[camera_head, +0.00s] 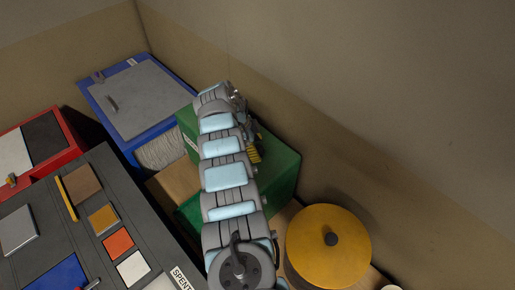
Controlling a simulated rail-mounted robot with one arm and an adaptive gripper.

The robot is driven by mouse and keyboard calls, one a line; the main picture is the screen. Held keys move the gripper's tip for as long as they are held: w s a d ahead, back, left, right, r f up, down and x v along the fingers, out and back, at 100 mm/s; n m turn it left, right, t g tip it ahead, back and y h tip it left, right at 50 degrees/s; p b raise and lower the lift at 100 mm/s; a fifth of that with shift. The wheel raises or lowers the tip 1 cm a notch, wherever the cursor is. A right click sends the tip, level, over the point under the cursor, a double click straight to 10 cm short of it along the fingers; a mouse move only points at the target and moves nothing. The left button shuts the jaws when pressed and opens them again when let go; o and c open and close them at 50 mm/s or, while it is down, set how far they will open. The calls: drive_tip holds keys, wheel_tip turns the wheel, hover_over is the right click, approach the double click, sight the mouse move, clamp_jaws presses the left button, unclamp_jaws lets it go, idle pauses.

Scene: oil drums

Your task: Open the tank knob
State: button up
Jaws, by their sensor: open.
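A green tank or box (283,168) is at the centre, largely covered by my arm. I cannot tell which of these bears the task's knob, and any knob on the green one is hidden. My arm reaches up from the bottom and bends over at its far end. My gripper (253,151) hangs there over the green box, partly hidden by the arm. It looks open. I cannot tell whether it touches anything.
A blue container (110,130) with a grey lid (145,100) stands behind at left. A red box (69,142) is at the far left. A dark grey panel (150,215) with coloured squares fills the lower left. Beige walls close off the back and right.

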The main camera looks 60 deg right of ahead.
drive_tip(key=shift+s+f, duration=0.1)
drive_tip(key=shift+f, duration=0.2)
drive_tip(key=shift+c, duration=0.4)
drive_tip(key=c, duration=1.1)
drive_tip(key=shift+n+p, duration=0.3)
drive_tip(key=shift+c, duration=0.2)
drive_tip(key=n+h+p, duration=0.1)
drive_tip(key=n+p, duration=0.2)
drive_tip(key=shift+r+t, duration=0.1)
drive_tip(key=shift+t, duration=0.3)
drive_tip(key=n+t+p, duration=0.1)
drive_tip(key=n, duration=0.1)
drive_tip(key=n+h+p, duration=0.1)
drive_tip(key=n+p, duration=0.1)
drive_tip(key=n, duration=0.1)
drive_tip(key=shift+s+n+t, duration=0.15)
drive_tip(key=shift+n+t, duration=0.15)
drive_tip(key=shift+t, duration=0.1)
drive_tip(key=n+t+p, duration=0.1)
drive_tip(key=n, duration=0.1)
drive_tip(key=n+p, duration=0.1)
drive_tip(key=n, duration=0.1)
drive_tip(key=shift+t+h+p, duration=0.3)
drive_tip(key=shift+t, duration=0.1)
drive_tip(key=shift+f+n+t+p, duration=0.15)
drive_tip(key=shift+n+t+p, duration=0.2)
drive_tip(key=shift+n, duration=0.85)
drive_tip(key=shift+f+n+t+p, duration=0.1)
drive_tip(key=shift+n+t+p, duration=0.25)
drive_tip(key=shift+n, duration=0.85)
